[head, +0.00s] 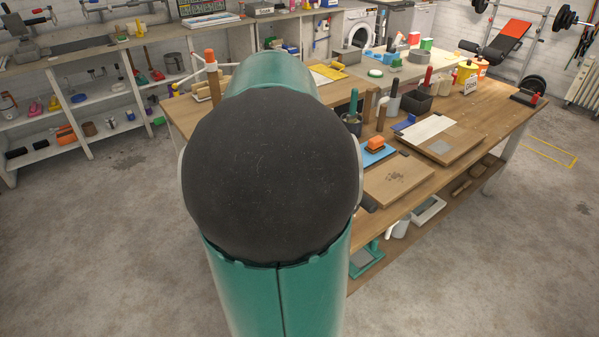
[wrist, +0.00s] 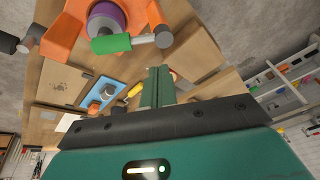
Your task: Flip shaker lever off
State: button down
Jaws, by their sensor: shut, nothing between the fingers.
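In the wrist view an orange device (wrist: 68,35) with a purple round part (wrist: 104,20) stands at the top. In the head view my own arm hides the gripper and this device.
The wooden workbench (head: 490,112) carries a blue plate with an orange-topped block (head: 375,143), a wooden board (head: 400,182), upright handled tools in pots (head: 352,118) and a dark bin (head: 417,100). Shelves (head: 95,110) stand at the left. The concrete floor (head: 100,250) is clear in front.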

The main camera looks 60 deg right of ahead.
jog(key=s+d+r+m+g+h, duration=0.1)
jog(key=s+d, duration=0.4)
jog(key=d, duration=0.2)
jog(key=shift+m, duration=0.4)
jog(key=x, duration=1)
jog(key=shift+s+a+f, duration=0.15)
jog(key=shift+s+a, duration=0.15)
jog(key=shift+a, duration=0.3)
jog(key=shift+s+a+f, duration=0.2)
jog(key=shift+s+a, duration=0.1)
jog(key=shift+a, duration=0.35)
jog(key=shift+s+a+f, duration=0.15)
jog(key=shift+s+a, duration=0.1)
jog(key=shift+a, duration=0.35)
